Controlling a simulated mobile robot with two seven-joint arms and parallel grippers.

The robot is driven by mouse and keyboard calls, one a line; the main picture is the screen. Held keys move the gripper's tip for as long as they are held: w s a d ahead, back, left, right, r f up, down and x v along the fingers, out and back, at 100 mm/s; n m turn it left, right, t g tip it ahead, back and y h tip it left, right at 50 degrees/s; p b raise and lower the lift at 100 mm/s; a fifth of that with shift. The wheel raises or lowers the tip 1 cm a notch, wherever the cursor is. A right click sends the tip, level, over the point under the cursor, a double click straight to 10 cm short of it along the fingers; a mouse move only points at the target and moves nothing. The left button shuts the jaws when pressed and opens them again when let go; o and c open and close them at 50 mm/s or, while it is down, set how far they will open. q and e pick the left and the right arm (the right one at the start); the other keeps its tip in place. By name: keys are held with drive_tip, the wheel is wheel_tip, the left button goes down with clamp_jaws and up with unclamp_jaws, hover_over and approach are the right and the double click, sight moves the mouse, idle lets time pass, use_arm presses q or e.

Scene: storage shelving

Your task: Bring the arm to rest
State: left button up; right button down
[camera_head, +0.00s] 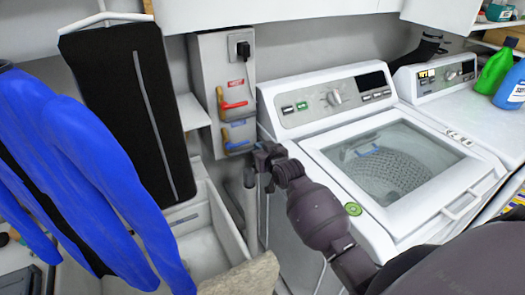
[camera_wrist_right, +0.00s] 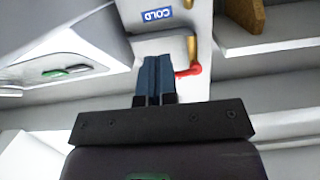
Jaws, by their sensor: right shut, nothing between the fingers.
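My right gripper (camera_head: 262,160) is in front of the valve box, between the box and the washing machine. In the right wrist view its two dark blue fingers (camera_wrist_right: 154,78) are shut together with nothing between them. Their tips point toward the wall fitting with the blue "COLD" label (camera_wrist_right: 157,15) and a red handle (camera_wrist_right: 190,70). The red handle shows just right of the fingers; I cannot tell whether they touch. My right arm comes in from the lower right in the head view. My left gripper is not in view.
The grey valve box (camera_head: 222,70) has a red lever (camera_head: 234,105) and a blue lever (camera_head: 238,145). A washing machine (camera_head: 385,160) stands right of the gripper. A blue garment (camera_head: 80,160) and a black garment bag (camera_head: 125,110) hang at left. Bottles (camera_head: 494,70) stand at far right.

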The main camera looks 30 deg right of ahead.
drive_tip(key=s+a+n, duration=0.2)
drive_tip(key=s+a, duration=0.2)
drive_tip(key=s, duration=0.2)
drive_tip(key=s+a+f+g, duration=0.2)
drive_tip(key=s+f, duration=0.5)
drive_tip(key=s, duration=0.6)
drive_tip(key=s+a+f+g, duration=0.1)
drive_tip(key=s+f+g, duration=0.1)
drive_tip(key=s+f, duration=0.6)
drive_tip(key=s, duration=0.5)
drive_tip(key=shift+s+a+f+y, duration=0.2)
drive_tip(key=shift+s+a+y, duration=0.1)
drive_tip(key=shift+a, duration=0.1)
